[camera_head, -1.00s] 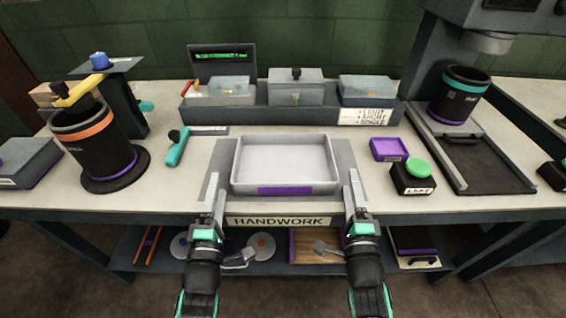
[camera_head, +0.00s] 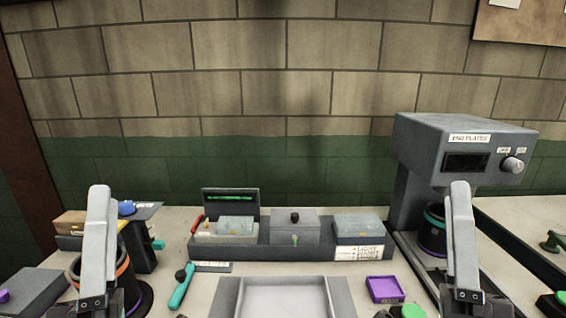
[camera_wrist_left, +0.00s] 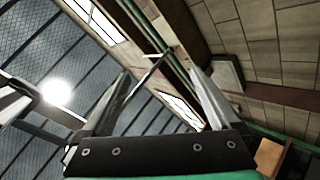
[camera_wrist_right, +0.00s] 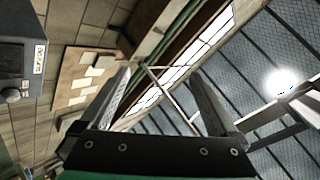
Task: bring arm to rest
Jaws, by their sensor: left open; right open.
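My left gripper (camera_head: 99,192) is at the left of the head view, raised with its fingers pointing up, seen side-on in front of the orange-ringed black cup. My right gripper (camera_head: 460,188) is raised the same way at the right, in front of the grey press. In the left wrist view the left gripper's fingers (camera_wrist_left: 158,75) stand apart with nothing between them, facing the ceiling and upper wall. In the right wrist view the right gripper's fingers (camera_wrist_right: 160,74) are also apart and empty, facing the ceiling.
The grey tray (camera_head: 285,298) sits at the front middle of the table. Behind it is a bin rack (camera_head: 265,251). A teal-handled tool (camera_head: 181,288) and a purple box (camera_head: 385,289) flank the tray. The press (camera_head: 465,150) stands at the right.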

